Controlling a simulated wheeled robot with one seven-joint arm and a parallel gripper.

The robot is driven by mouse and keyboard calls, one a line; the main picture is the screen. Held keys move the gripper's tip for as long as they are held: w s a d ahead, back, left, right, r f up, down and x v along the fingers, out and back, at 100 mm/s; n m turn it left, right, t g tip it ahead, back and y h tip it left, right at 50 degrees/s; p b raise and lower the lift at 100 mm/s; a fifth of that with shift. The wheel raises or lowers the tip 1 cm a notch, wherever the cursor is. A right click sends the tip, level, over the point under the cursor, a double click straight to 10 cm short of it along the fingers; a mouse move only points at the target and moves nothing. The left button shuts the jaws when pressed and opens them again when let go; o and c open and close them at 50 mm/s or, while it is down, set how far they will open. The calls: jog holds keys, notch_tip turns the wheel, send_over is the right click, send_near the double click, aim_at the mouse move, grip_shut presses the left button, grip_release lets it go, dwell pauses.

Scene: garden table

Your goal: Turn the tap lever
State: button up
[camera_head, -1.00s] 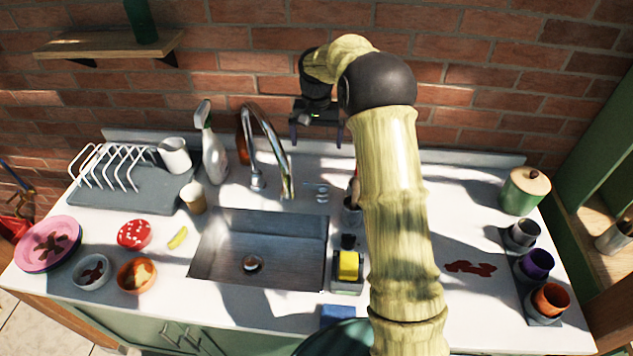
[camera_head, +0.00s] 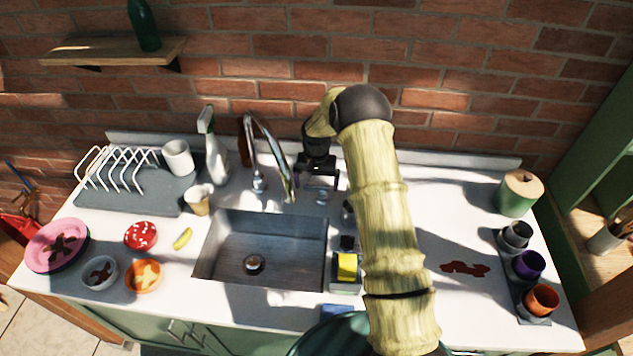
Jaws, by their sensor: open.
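The chrome tap (camera_head: 270,150) stands behind the sink with its tall curved spout. A small chrome piece that looks like the tap lever (camera_head: 322,196) is on the counter to the right of the spout. My gripper (camera_head: 317,184) points down with its dark fingers spread, just above and behind this lever piece in the picture. It is open and holds nothing that I can see. Whether a finger touches the lever cannot be told. My arm hides part of the counter to the right.
The sink (camera_head: 215,270) is in front of the tap. A spray bottle (camera_head: 215,155) and an amber bottle (camera_head: 246,140) stand left of the spout. A yellow sponge (camera_head: 347,266) sits right of the sink. The brick wall (camera_head: 450,90) is close behind.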

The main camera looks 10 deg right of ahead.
jog(key=shift+f, duration=0.55)
jog(key=shift+c, duration=0.5)
jog(key=c, duration=0.9)
